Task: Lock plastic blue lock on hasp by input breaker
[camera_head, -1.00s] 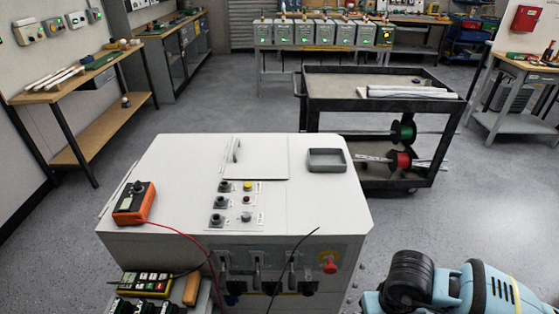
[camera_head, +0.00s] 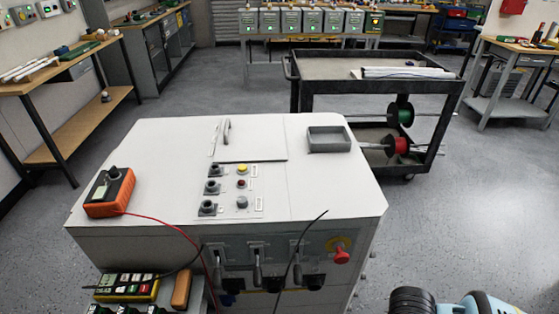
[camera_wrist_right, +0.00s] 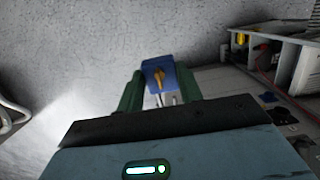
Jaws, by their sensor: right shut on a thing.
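In the right wrist view my right gripper (camera_wrist_right: 159,88) is shut on a small blue lock (camera_wrist_right: 160,62). An orange-yellow key-like piece is on the lock's face, and pale metal shows below it. The white cabinet (camera_head: 270,190) fills the middle of the head view. Its front has several breaker handles, including a left one (camera_head: 217,256), a middle one (camera_head: 258,262) and a right one (camera_head: 297,256). I cannot tell which is the input breaker, and no hasp is clear. My right gripper is outside the head view; only part of my arm shows at bottom right. My left gripper is not in view.
A red knob (camera_head: 341,256) is at the front's right. An orange meter (camera_head: 109,192) and a grey tray (camera_head: 329,139) sit on top. A red lead and a black lead (camera_head: 309,234) hang across the front. A black cart (camera_head: 380,93) stands behind. Floor is clear at right.

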